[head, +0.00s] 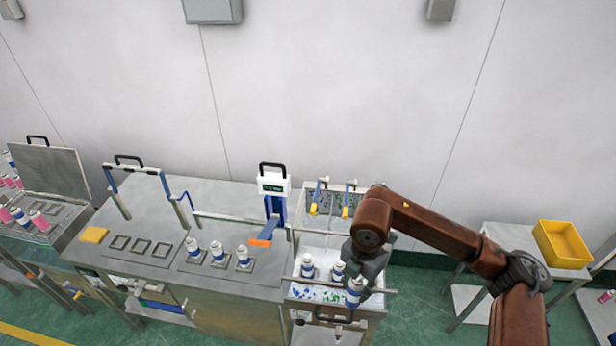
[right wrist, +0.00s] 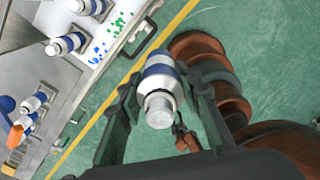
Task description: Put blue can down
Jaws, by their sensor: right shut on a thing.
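My right gripper (head: 366,270) is shut on a white can with a blue band, the blue can (head: 355,291). It is held near the front right part of the open white basin (head: 323,242). In the right wrist view the blue can (right wrist: 160,82) sits between the two fingers, its pale top facing the camera, with green floor behind it. Two similar cans, the left one (head: 307,267) and the middle one (head: 338,271), stand in the basin to the left of the held can. Whether the held can touches any surface is unclear. My left gripper is not in view.
Several similar cans (head: 217,251) stand on square holders on the steel bench (head: 150,215) to the left. A white and blue press (head: 273,190) with an orange lever (head: 261,243) stands beside the basin. A yellow bin (head: 562,243) sits on a table at right.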

